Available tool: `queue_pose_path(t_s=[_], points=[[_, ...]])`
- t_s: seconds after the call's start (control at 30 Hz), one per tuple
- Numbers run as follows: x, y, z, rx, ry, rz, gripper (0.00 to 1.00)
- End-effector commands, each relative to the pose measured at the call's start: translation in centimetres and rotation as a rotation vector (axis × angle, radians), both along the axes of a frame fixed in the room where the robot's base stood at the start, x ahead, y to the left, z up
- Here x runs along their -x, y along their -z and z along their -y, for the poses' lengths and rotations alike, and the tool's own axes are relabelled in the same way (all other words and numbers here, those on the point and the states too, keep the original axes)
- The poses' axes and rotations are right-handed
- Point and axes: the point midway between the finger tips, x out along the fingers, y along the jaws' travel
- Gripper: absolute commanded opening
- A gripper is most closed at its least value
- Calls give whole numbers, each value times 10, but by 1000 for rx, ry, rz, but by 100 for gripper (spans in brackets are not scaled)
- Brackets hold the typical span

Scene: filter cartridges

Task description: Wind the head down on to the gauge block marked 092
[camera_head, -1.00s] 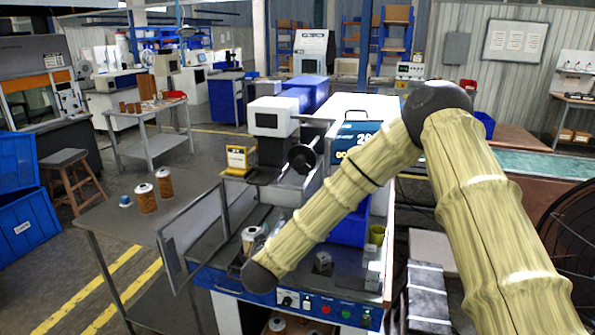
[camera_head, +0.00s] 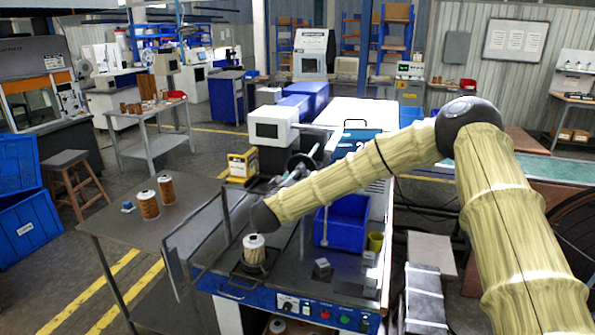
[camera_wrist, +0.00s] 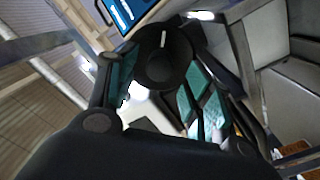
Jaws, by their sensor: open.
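My gripper (camera_head: 287,178) is open at the press, close to the black handwheel (camera_head: 305,160). In the wrist view my gripper (camera_wrist: 158,72) has its fingers spread on either side of a dark round knob (camera_wrist: 165,62) with a white mark; I cannot tell whether they touch it. A filter cartridge (camera_head: 254,248) stands upright on the machine's front plate. Two small grey blocks, one in the middle (camera_head: 322,266) and one to the right (camera_head: 370,258), rest on the machine top. Their markings are too small to read, so I cannot tell which is 092. The head is partly hidden by my arm.
A clear guard panel (camera_head: 195,240) stands at the machine's left. A side table (camera_head: 190,210) holds two more cartridges (camera_head: 166,188) and a small blue-grey item (camera_head: 128,207).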

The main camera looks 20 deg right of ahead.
Motion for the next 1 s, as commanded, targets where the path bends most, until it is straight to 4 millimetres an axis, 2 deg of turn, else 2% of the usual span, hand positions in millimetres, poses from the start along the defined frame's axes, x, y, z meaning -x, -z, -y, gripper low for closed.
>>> queue_pose_path(t_s=[0.2, 0.57, 0.83, 1.0], points=[[-15, 0, 11, 0, -1, -1, 51], [-18, 0, 13, 0, -1, 1, 51], [-18, 0, 13, 0, -1, 0, 4], [-18, 0, 12, -1, -1, 1, 4]])
